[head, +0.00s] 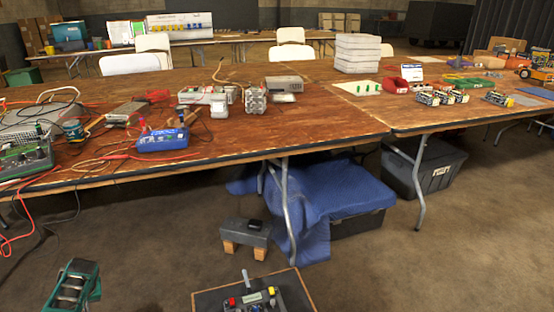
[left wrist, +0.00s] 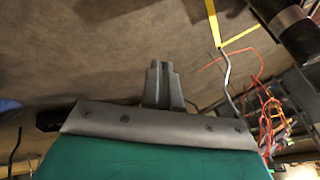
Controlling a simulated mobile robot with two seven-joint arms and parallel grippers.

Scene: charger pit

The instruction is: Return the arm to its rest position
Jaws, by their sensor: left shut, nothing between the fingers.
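My left gripper (left wrist: 162,82) shows in the left wrist view as two grey fingers close together, shut and empty, in front of a grey bracket and green housing. Bare floor lies behind the fingers, and they touch nothing. In the head view a green and dark grey part of what looks like my left arm shows at the lower left, low over the floor and in front of the table (head: 190,165). Its fingertips cannot be made out there. My right gripper is in neither view.
Wires and a blue meter (head: 162,139) crowd the table's left end. A blue cloth (head: 335,190) drapes over a bin underneath, beside a small grey block (head: 246,233) on wooden feet. A dark bin (head: 425,167) stands right. A control box (head: 255,300) sits at the bottom. Floor at lower right is clear.

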